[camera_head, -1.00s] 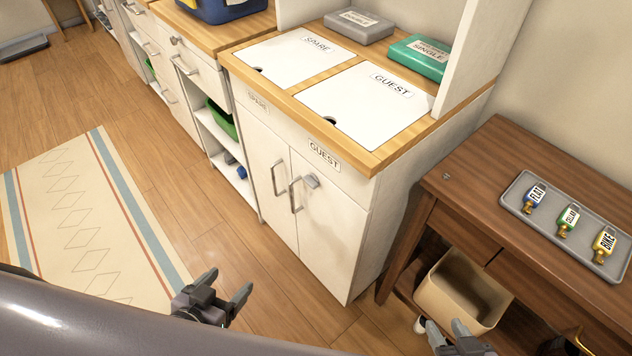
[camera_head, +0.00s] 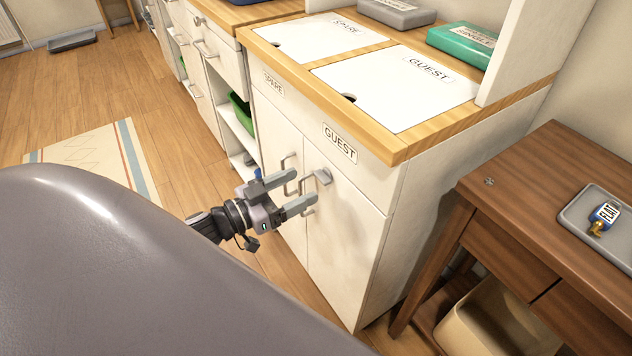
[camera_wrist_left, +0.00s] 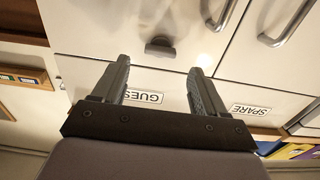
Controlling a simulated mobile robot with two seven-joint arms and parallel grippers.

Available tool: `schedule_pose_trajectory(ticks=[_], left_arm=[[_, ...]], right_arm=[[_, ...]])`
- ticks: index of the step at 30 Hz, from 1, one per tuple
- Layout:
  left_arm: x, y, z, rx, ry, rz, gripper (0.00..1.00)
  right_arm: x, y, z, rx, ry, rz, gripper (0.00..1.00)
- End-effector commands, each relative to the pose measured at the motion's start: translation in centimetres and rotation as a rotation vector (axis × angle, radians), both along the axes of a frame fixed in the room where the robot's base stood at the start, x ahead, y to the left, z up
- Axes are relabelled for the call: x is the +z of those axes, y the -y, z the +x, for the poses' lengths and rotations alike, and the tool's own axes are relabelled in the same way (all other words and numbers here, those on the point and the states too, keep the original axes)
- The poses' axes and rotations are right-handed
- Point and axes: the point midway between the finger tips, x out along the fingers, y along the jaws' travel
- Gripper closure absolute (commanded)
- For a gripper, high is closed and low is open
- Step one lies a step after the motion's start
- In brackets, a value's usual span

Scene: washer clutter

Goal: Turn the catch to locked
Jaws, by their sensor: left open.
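The catch (camera_head: 323,176) is a small grey turn-piece on the upper part of the white GUEST door (camera_head: 345,215), beside that door's bar handle. In the left wrist view, which shows the labels upside down, the catch (camera_wrist_left: 160,46) is a dark, wide knob just beyond my fingertips and between their lines. My left gripper (camera_head: 305,187) is open and empty in front of the doors, its fingers pointing at the catch; it also shows in the left wrist view (camera_wrist_left: 159,66). The fingers appear short of the catch. My right gripper is out of view.
The SPARE door (camera_head: 278,150) with its own bar handle is close on the left. The wooden counter edge (camera_head: 385,150) overhangs above. A brown table (camera_head: 530,190) with a grey tray (camera_head: 580,215) stands at right, a beige bin (camera_head: 490,325) below.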

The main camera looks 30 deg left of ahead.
Motion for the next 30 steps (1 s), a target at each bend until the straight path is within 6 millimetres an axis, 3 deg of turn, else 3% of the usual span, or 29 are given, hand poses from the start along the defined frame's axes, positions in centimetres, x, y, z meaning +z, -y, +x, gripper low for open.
schedule_pose_trajectory(ticks=[9,22,27,30], left_arm=[[-0.1,1.4,3.3,0.001,0.0,-0.002,0.28],[-0.1,1.7,3.9,0.002,-0.002,0.0,0.28],[-0.1,1.7,3.9,0.001,-0.002,0.0,0.83],[-0.1,1.7,3.9,0.001,-0.001,-0.001,0.84]], right_arm=[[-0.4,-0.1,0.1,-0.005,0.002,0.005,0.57],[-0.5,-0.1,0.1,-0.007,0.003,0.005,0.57],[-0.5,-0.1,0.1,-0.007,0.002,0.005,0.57],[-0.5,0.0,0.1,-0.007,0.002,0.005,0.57]])
